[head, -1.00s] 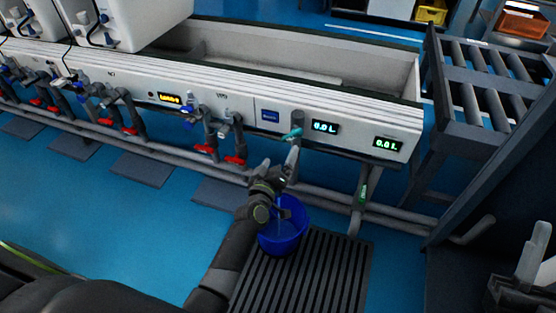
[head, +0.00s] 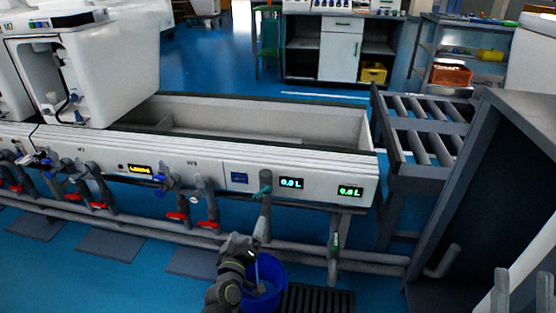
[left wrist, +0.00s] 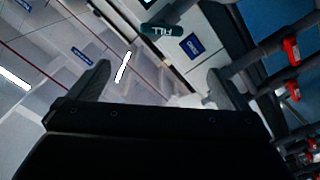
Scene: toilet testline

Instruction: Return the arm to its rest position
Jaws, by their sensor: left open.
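My left arm rises from the bottom of the head view, its dark gripper (head: 250,246) close to the blue bucket and partly overlapping it. The left wrist view shows its two fingers (left wrist: 158,84) spread wide with nothing between them. The teal FILL handle (head: 263,192) sits on the white test bench, above and apart from my left gripper; it also shows beyond the fingers in the left wrist view (left wrist: 163,30). My right gripper (head: 523,285) shows at the bottom right, its pale fingers apart and nothing visible between them.
The blue bucket (head: 270,284) stands by the dark slatted grate (head: 318,300), below the bench (head: 215,172). Red-handled valves (head: 177,216) and pipes line the bench front. A roller conveyor (head: 425,135) and a dark cabinet (head: 500,180) stand at the right.

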